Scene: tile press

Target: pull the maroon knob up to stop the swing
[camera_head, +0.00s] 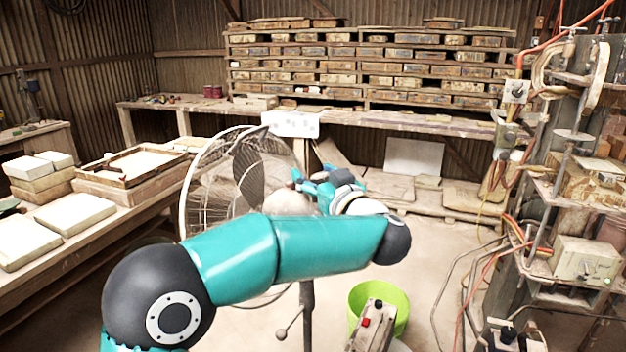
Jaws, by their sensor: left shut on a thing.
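A standing fan (205,190) with a wire cage is in the middle of the head view, its rounded motor housing (287,203) behind the cage on the right side. The maroon knob does not show; my gripper hides the top of the housing. My left arm comes in from the left and bends back at a dark elbow. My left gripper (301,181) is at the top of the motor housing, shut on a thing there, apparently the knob. My right gripper is not in view.
A lime-green bucket (396,298) stands on the floor right of the fan's pole (307,315). A workbench (130,228) with pale slabs runs along the left. Machinery with loose cables (515,235) stands at the right.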

